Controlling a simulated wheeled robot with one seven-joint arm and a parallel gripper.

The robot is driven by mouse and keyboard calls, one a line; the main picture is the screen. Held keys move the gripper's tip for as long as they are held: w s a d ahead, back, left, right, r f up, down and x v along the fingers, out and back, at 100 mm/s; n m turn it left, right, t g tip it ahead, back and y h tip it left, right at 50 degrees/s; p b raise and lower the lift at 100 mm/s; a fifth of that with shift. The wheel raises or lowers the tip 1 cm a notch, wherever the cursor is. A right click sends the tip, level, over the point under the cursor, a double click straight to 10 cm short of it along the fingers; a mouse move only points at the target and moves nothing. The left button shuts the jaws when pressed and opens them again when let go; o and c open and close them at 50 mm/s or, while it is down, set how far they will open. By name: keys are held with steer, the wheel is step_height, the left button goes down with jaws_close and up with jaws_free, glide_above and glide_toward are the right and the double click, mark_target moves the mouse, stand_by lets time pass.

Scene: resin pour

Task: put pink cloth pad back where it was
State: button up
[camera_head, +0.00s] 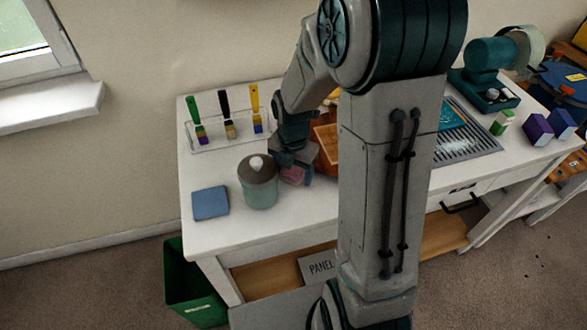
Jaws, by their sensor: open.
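The pink cloth pad (292,175) shows as a small pink patch at the white table, just right of a lidded jar. My gripper (298,167) is open and right at the pad, with its grey fingers over and beside it. The fingers hide much of the pad, and I cannot tell whether they touch it or whether it lies flat on the table. A blue cloth pad (210,203) lies flat near the table's left front corner, apart from my gripper.
The jar (259,189) with a white knob stands close left of my gripper. Several brushes stand upright in a clear rack (230,132) behind. A wooden item (327,145) is partly hidden by my arm. A green bin (190,290) stands below. The white table (225,232) is bare at its left front.

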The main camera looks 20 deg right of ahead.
mark_target(293, 169)
steer(key=shift+r, duration=0.15)
step_height(293, 169, up, 11)
steer(key=s+r+m+t, duration=0.3)
steer(key=s+m, duration=1.1)
steer(key=m, duration=1.3)
steer(key=shift+v, duration=0.8)
